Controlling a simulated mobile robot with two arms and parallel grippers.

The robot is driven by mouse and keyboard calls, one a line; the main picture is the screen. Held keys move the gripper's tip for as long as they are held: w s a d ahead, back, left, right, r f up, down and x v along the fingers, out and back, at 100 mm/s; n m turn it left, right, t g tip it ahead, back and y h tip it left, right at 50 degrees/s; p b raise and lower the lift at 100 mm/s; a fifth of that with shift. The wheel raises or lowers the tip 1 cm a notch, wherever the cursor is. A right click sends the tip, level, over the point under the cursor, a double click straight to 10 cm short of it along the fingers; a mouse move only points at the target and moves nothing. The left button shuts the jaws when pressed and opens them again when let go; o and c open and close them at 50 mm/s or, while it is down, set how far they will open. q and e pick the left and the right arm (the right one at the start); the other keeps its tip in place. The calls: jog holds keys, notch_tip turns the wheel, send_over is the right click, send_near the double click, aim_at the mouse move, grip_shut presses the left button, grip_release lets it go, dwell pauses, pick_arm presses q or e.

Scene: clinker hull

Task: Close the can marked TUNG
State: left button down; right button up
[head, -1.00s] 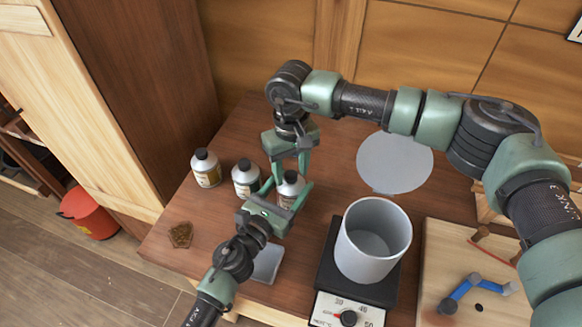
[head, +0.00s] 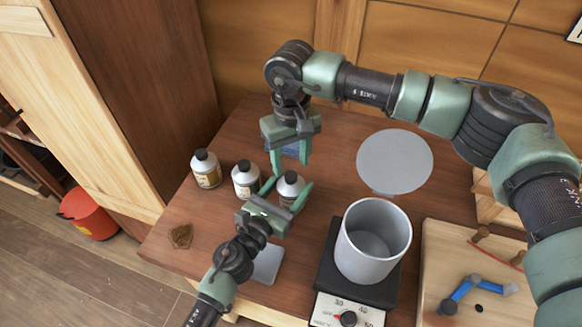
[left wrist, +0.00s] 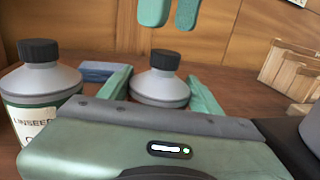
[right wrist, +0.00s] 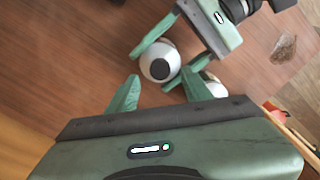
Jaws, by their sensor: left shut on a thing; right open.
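Three cans with black caps stand on the table: a left can (head: 206,169), a middle can (head: 245,179) and a right can (head: 290,187). My left gripper is shut around the right can, which also shows in the left wrist view (left wrist: 160,85); its black cap (right wrist: 159,70) sits on top. No TUNG marking is readable. The neighbouring can (left wrist: 42,85) in the left wrist view reads LINSEED. My right gripper (head: 290,163) is open and empty, pointing down above and behind the right can. Its fingertips also show at the top of the left wrist view (left wrist: 171,14).
A grey pot (head: 372,245) stands on a dial heater (head: 350,309) at right, with a grey disc (head: 395,162) behind it. A blue block (left wrist: 100,70) lies behind the cans. A brown piece (head: 180,235) lies front left. A wooden board (head: 440,255) is at far right.

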jog(key=shift+r, duration=0.4)
jog(key=o, duration=0.6)
notch_tip(320, 180, up, 12)
pick_arm(q)
jog(key=shift+c, duration=1.2)
grip_release()
jog(key=shift+s, duration=0.1)
